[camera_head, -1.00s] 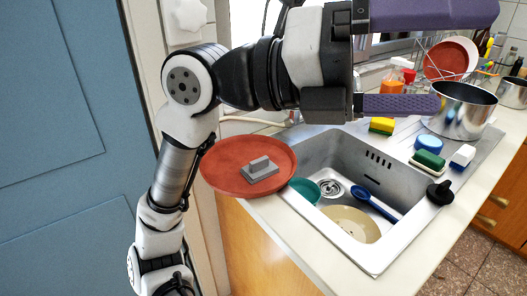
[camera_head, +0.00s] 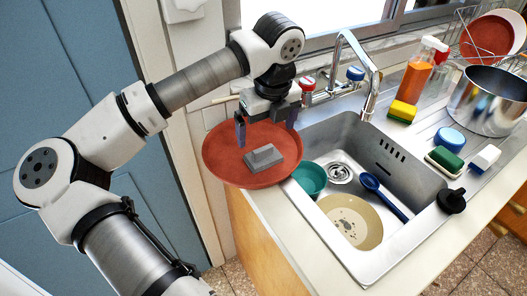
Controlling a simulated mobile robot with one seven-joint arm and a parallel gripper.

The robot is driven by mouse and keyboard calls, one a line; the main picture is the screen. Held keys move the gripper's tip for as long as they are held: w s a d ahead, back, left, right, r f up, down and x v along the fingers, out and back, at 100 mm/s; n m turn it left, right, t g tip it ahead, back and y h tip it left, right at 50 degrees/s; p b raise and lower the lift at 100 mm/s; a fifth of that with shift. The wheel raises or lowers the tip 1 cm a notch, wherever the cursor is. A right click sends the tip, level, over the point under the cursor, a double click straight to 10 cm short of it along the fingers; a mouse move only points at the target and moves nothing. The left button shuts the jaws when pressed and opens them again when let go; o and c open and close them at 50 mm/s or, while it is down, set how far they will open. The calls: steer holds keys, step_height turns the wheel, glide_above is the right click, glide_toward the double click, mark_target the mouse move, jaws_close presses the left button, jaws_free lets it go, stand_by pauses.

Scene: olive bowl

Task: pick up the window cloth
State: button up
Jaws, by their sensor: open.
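A grey piece with a raised ridge (camera_head: 263,158) lies on a round red-brown tray (camera_head: 222,160) at the left end of the counter. It may be the window cloth, but its shape is blocky and I cannot be sure; I see no other clear cloth. My gripper (camera_head: 266,124) points down over the far part of the tray, behind the grey piece in the picture. Its two dark fingers are apart with nothing between them. I cannot tell how high the fingertips are above the tray.
A steel sink (camera_head: 352,262) right of the tray holds a teal bowl (camera_head: 313,178), a beige plate (camera_head: 362,222) and a blue spoon (camera_head: 384,195). The faucet (camera_head: 372,80) stands behind. Sponges, an orange bottle (camera_head: 416,78) and a pot (camera_head: 488,103) stand right. A blue door is left.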

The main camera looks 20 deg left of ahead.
mark_target(263, 149)
step_height(263, 149, down, 3)
steer(key=shift+w+a+r, duration=0.15)
steer(key=shift+r, duration=0.05)
steer(key=f+p, duration=0.1)
steer(key=f, duration=0.1)
steer(key=f+p, duration=0.1)
steer(key=f, duration=0.1)
steer(key=shift+a+p, duration=0.3)
steer(key=shift+a, duration=0.1)
steer(key=shift+w+f, duration=0.15)
steer(key=shift+f, duration=0.45)
steer(key=c, duration=1)
step_height(263, 149, up, 10)
steer(key=b, duration=0.2)
steer(key=shift+b, duration=0.35)
steer(key=o, duration=0.4)
steer(key=c, duration=0.3)
